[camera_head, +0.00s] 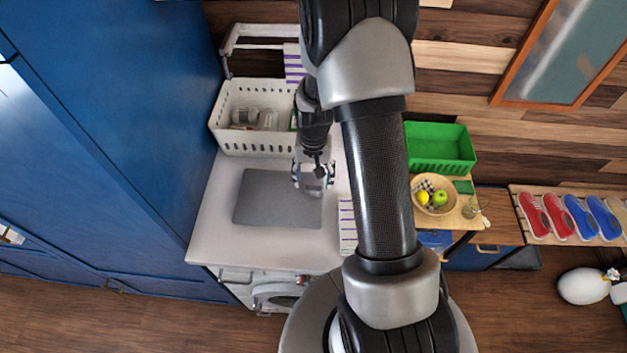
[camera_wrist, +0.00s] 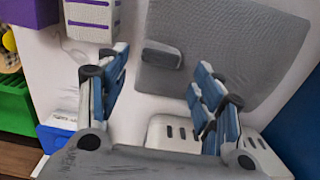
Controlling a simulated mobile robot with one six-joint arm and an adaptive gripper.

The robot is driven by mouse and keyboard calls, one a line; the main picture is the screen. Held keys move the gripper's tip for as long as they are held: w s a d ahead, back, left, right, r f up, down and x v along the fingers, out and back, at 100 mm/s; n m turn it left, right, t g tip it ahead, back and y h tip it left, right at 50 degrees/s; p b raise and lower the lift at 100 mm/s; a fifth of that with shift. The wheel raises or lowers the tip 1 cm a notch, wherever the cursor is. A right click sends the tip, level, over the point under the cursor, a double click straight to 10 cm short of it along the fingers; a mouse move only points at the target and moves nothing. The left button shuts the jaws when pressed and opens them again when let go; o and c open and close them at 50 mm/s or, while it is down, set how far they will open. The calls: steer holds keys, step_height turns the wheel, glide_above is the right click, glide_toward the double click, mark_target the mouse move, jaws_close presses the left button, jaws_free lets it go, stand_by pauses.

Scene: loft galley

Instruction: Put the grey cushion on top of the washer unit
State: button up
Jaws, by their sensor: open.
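The grey cushion (camera_head: 278,198) lies flat on the white top of the washer unit (camera_head: 215,225), left of my gripper. It also shows in the wrist view (camera_wrist: 225,45), with a small rounded grey tab (camera_wrist: 162,55) at its edge. My gripper (camera_head: 314,182) is over the cushion's right edge, with its fingers spread. In the wrist view my gripper (camera_wrist: 160,78) has the tab between and beyond its fingertips, and nothing is clamped. I cannot tell whether the fingers touch the cushion. My arm hides the right part of the unit's top.
A white slotted basket (camera_head: 255,110) stands behind the cushion. White boxes with purple stripes (camera_head: 347,228) stand at the right. A green crate (camera_head: 440,148) and a fruit bowl (camera_head: 433,195) are farther right. A tall blue cabinet (camera_head: 120,110) borders the left. Bare top lies before the cushion.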

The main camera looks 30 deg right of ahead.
steer(key=s+a+r+n+t, duration=0.1)
steer(key=s+a+r, duration=0.2)
steer(key=r, duration=0.9)
steer(key=s+a+r+n+t, duration=0.1)
steer(key=s+a+r+n, duration=0.15)
steer(key=r, duration=0.85)
steer(key=s+a+r+n+t, duration=0.1)
steer(key=s+a+r, duration=0.2)
steer(key=s, duration=0.4)
steer(key=s+a+r+n+t, duration=0.1)
steer(key=s+a+r+n, duration=0.1)
steer(key=s+a+r, duration=0.2)
steer(key=s, duration=0.3)
steer(key=shift+s+r+t, duration=0.15)
steer(key=shift+r+t, duration=0.1)
steer(key=shift+t, duration=0.05)
